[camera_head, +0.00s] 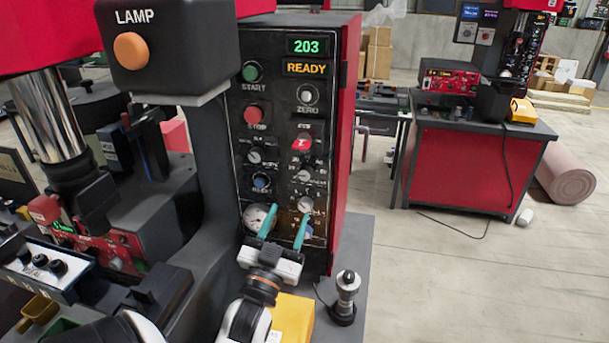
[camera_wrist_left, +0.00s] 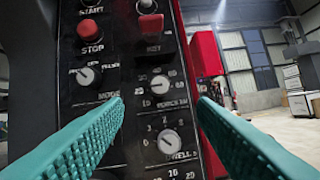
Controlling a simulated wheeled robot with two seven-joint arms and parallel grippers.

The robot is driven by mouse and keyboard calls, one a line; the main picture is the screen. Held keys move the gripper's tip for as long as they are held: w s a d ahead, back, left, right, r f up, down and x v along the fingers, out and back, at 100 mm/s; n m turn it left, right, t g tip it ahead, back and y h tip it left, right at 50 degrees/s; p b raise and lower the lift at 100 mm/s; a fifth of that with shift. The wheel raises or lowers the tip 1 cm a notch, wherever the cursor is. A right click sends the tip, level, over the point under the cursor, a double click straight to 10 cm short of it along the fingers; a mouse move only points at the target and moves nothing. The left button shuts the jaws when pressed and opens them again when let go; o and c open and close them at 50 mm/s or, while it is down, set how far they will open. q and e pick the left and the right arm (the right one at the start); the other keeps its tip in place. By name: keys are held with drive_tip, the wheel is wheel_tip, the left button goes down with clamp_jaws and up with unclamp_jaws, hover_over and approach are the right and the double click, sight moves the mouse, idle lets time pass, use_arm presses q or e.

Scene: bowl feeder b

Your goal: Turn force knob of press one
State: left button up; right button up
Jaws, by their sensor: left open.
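The force knob of press one (camera_head: 305,174) is a small round dial on the black control panel (camera_head: 275,120). In the left wrist view the force knob (camera_wrist_left: 160,85) is pale grey, with a printed scale and "FORCE" lettering beside it. My left gripper (camera_head: 284,226) is in front of the lower panel, its two teal fingers apart and empty. In the left wrist view the fingertips (camera_wrist_left: 160,102) stand to either side of the force knob's column, with no visible contact. The dwell knob (camera_wrist_left: 170,142) sits just below the force knob. My right gripper is not in view.
A red stop button (camera_head: 254,116), a mode knob (camera_head: 254,156) and a gauge (camera_head: 260,217) crowd the panel. The lamp box (camera_head: 170,45) overhangs at upper left. A metal part on a black base (camera_head: 345,298) stands right of my wrist.

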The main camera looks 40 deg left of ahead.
sight(304, 176)
use_arm(q)
drive_tip(key=x, duration=0.1)
drive_tip(key=p+x, duration=0.1)
drive_tip(key=x, duration=0.1)
drive_tip(key=p+x, duration=0.1)
drive_tip(key=x, duration=0.1)
drive_tip(key=shift+w+r, duration=0.1)
drive_tip(key=shift+r, duration=0.25)
drive_tip(key=shift+f+p+x, duration=0.1)
drive_tip(key=shift+p+x, duration=0.2)
drive_tip(key=shift+x, duration=0.75)
drive_tip(key=shift+f+p+x, duration=0.15)
drive_tip(key=shift+p+x, duration=0.15)
drive_tip(key=shift+x, duration=0.8)
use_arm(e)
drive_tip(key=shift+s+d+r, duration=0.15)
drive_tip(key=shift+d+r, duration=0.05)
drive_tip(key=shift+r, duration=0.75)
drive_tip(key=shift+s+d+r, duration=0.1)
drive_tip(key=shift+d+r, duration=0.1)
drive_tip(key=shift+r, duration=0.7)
use_arm(q)
drive_tip(key=shift+a, duration=0.1)
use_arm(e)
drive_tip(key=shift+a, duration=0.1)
